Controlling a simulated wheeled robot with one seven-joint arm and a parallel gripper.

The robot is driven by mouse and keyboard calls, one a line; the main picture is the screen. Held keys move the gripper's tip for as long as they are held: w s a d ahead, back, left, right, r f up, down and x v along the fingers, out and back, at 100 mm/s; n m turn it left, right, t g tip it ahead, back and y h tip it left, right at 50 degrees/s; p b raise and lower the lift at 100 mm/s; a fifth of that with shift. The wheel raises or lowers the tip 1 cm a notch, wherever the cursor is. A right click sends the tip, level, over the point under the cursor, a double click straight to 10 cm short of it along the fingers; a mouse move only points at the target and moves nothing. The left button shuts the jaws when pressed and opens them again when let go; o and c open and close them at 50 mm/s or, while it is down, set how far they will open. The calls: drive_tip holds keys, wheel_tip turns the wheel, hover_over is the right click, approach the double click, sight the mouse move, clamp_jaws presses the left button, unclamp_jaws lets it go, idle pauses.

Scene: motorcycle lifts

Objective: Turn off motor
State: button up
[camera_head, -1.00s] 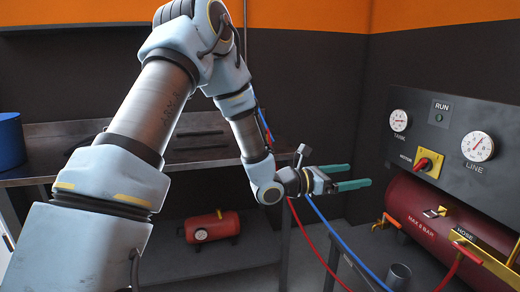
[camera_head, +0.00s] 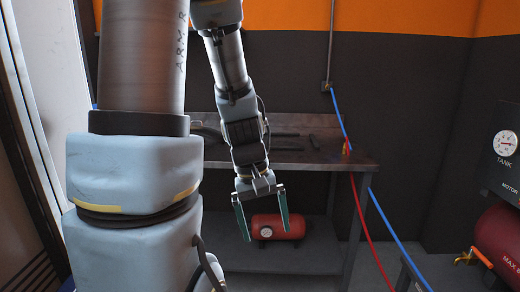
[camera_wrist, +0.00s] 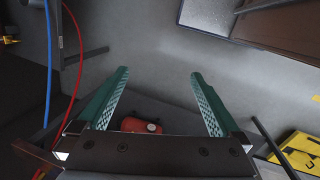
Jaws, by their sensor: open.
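The motor panel (camera_head: 504,168) is cut off by the right edge of the head view. Part of its MOTOR label shows, but the red-and-yellow motor switch is out of view. The TANK gauge (camera_head: 505,143) on the panel still shows. My gripper (camera_head: 264,234) is left of the panel, well apart from it, pointing down with its green fingers spread and empty. In the wrist view my gripper (camera_wrist: 160,74) is open over the grey floor.
A metal workbench (camera_head: 290,160) stands behind my arm, with a small red tank (camera_head: 277,226) on its lower shelf. A blue hose (camera_head: 385,216) and red hose (camera_head: 367,226) hang right of the bench. The large red tank (camera_head: 498,236) is at the right edge.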

drive_tip(key=w+a+r+m+t+y, duration=0.1)
drive_tip(key=a+r+m+t+y, duration=0.1)
drive_tip(key=a, duration=0.6)
drive_tip(key=shift+w+m, duration=0.3)
drive_tip(key=shift+w, duration=0.05)
